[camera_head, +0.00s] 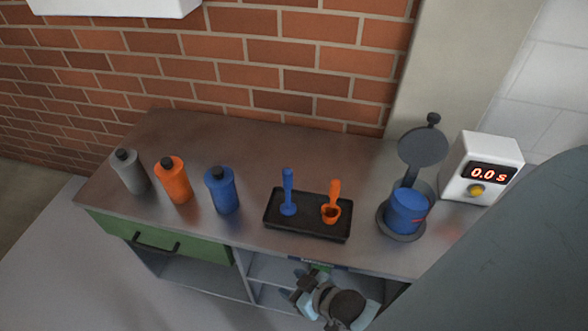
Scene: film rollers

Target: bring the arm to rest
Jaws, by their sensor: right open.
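My right gripper (308,285) is low in the picture, in front of the counter's front edge and the open shelves. Its jaws are open and I see nothing between them. It is apart from the things on the counter (255,150). My left gripper does not show.
A grey bottle (131,172), an orange bottle (174,181) and a blue bottle (222,190) stand at the left. A black tray (310,231) holds a blue tool (288,194) and an orange scoop (332,205). A blue drum (408,211) sits on a dark stand, near a timer (483,165) reading 0.0 s.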

